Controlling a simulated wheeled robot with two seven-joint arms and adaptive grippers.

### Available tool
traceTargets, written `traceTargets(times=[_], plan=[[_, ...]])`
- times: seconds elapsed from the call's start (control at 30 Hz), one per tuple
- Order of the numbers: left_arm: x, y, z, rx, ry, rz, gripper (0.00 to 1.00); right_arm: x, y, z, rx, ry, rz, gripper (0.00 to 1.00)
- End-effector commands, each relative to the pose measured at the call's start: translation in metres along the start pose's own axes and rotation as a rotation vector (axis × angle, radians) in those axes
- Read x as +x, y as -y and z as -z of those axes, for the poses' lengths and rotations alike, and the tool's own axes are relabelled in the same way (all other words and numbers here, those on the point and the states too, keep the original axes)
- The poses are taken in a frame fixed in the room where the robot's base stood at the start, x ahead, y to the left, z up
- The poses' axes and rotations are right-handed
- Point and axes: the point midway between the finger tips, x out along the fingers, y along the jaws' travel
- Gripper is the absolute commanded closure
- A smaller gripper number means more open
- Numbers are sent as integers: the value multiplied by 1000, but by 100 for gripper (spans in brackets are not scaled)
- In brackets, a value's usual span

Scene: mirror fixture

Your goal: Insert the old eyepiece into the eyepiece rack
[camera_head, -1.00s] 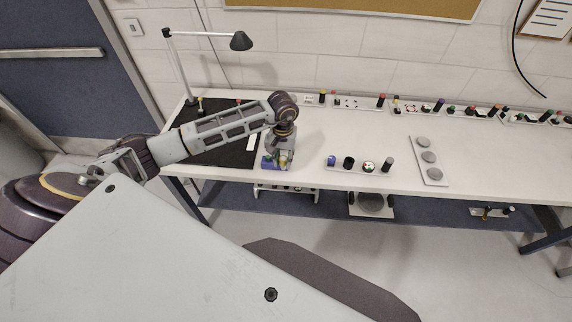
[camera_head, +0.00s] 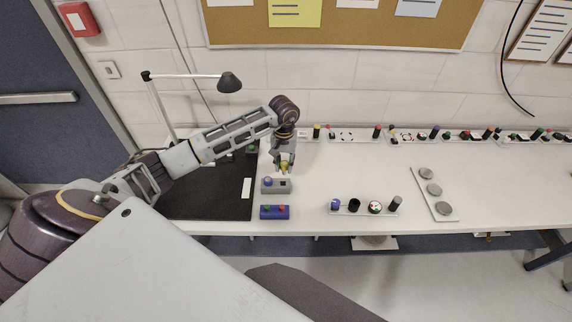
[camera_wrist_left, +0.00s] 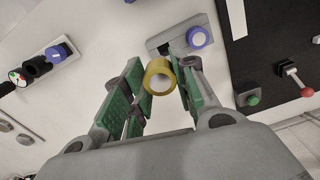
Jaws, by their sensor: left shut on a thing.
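My left gripper (camera_head: 284,167) is shut on a yellow-ringed eyepiece (camera_wrist_left: 160,74), which shows as a small yellow piece in the head view (camera_head: 284,168). The wrist view shows green finger pads (camera_wrist_left: 153,92) on both sides of it. A small grey block (camera_head: 276,190), apparently the eyepiece rack, lies just in front of the gripper in the head view. It carries a blue-topped piece (camera_head: 268,181) beside a dark opening (camera_head: 283,183). The wrist view also shows the rack (camera_wrist_left: 174,35) and the blue-ringed piece (camera_wrist_left: 198,37) beyond the held eyepiece. The eyepiece looks apart from the rack. My right gripper is out of view.
A white strip (camera_head: 349,213) with several knobs stands to the right. A black mat (camera_head: 215,205) and a lamp (camera_head: 229,82) are at left. More strips line the wall.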

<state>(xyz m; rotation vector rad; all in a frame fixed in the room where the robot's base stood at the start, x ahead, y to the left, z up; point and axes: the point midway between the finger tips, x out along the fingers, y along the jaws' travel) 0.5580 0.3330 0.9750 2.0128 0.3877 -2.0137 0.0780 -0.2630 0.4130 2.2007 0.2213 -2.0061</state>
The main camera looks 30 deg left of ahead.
Motion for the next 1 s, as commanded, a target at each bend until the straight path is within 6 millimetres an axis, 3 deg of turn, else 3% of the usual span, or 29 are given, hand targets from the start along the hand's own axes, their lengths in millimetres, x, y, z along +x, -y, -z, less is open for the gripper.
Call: traceTargets(times=[1.0], plan=[[1,8,2,-10,-2,1,96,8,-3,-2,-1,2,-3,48]])
